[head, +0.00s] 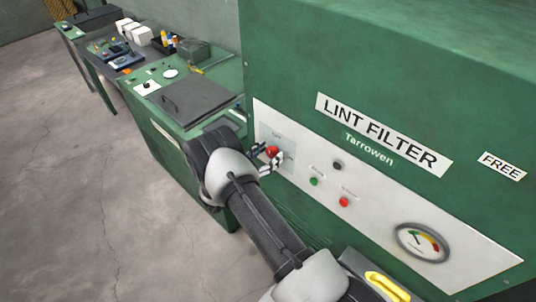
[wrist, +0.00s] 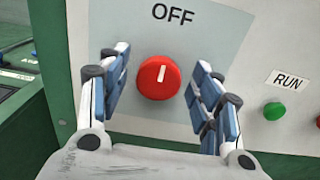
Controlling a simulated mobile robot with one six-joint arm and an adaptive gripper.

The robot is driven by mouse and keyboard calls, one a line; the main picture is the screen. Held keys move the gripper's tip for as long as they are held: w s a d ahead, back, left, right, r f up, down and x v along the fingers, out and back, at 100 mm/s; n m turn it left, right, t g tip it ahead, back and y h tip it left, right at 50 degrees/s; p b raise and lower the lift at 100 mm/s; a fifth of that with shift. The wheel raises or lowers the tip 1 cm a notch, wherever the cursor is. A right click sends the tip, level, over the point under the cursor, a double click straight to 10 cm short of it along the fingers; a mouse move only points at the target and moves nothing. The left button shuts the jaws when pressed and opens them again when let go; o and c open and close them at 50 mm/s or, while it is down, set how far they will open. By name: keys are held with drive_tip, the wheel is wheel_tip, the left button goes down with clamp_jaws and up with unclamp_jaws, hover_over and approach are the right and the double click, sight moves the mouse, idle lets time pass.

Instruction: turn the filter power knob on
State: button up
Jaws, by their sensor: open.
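The filter power knob (wrist: 158,78) is a round red knob with a white pointer line, on a grey plate (wrist: 205,28) under the word OFF. Its pointer line stands nearly upright, toward OFF. In the head view the knob (head: 272,151) shows at the left end of the white panel, partly framed by my fingers. My gripper (wrist: 158,92) is open, with one finger to each side of the knob and a gap on both sides. In the head view my gripper (head: 268,159) is right at the panel. Any label below the knob is hidden.
Right of the knob are a green RUN button (wrist: 274,111), a red button (head: 344,202), a dark round fitting (head: 337,166) and a gauge (head: 422,242). The panel sits on the green LINT FILTER cabinet (head: 400,60). A cluttered green bench (head: 165,125) stands at left.

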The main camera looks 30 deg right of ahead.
drive_tip(key=shift+c, duration=0.3)
drive_tip(key=c, duration=1)
drive_tip(key=shift+f+m+b, duration=0.1)
drive_tip(key=shift+m+b, duration=0.3)
drive_tip(key=shift+b, duration=0.1)
drive_tip(key=m+b, duration=0.3)
drive_tip(key=b, duration=0.1)
drive_tip(key=shift+s+f+m, duration=0.1)
drive_tip(key=shift+m, duration=0.3)
drive_tip(key=m+b, duration=0.5)
drive_tip(key=shift+s+f+m+b, duration=0.1)
drive_tip(key=shift+f+m+b, duration=0.05)
drive_tip(key=shift+m+b, duration=0.2)
drive_tip(key=m+b, duration=0.5)
drive_tip(key=b, duration=0.2)
drive_tip(key=shift+f+m+b, duration=0.1)
drive_tip(key=shift+m+b, duration=0.2)
drive_tip(key=shift+m, duration=0.05)
drive_tip(key=shift+m+b, duration=0.9)
drive_tip(key=shift+b, duration=0.35)
drive_tip(key=shift+r, duration=0.2)
